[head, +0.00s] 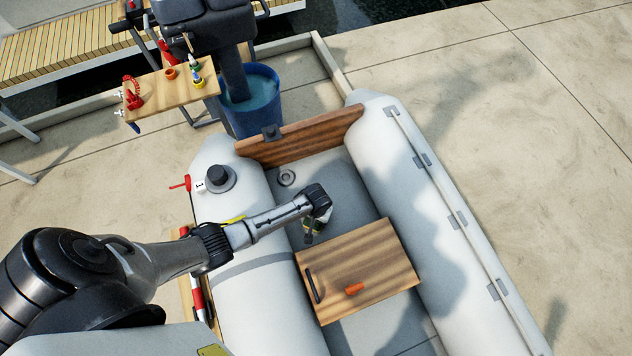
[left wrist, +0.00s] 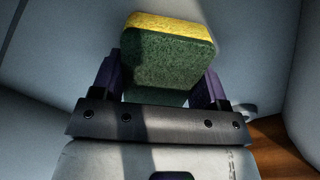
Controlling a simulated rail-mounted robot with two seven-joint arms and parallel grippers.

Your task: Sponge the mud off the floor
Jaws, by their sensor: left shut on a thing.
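My left gripper (head: 311,233) reaches down into the grey inflatable boat, between the side tube and the wooden seat. In the left wrist view its fingers (left wrist: 163,82) are shut on a sponge (left wrist: 168,62), which has a dark green face and a yellow layer. The sponge is mostly hidden by the gripper in the head view. The boat's grey floor (head: 350,188) shows between the tubes; I cannot make out any clear mud on it, and part is hidden by my arm and the seat. My right gripper is not in view.
The wooden seat (head: 378,262) with an orange plug-like item (head: 354,289) lies close to the gripper. A wooden transom (head: 300,138) closes the boat's far end. A blue bucket of water (head: 254,103) stands beyond it. Light tubes (head: 425,165) border the floor.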

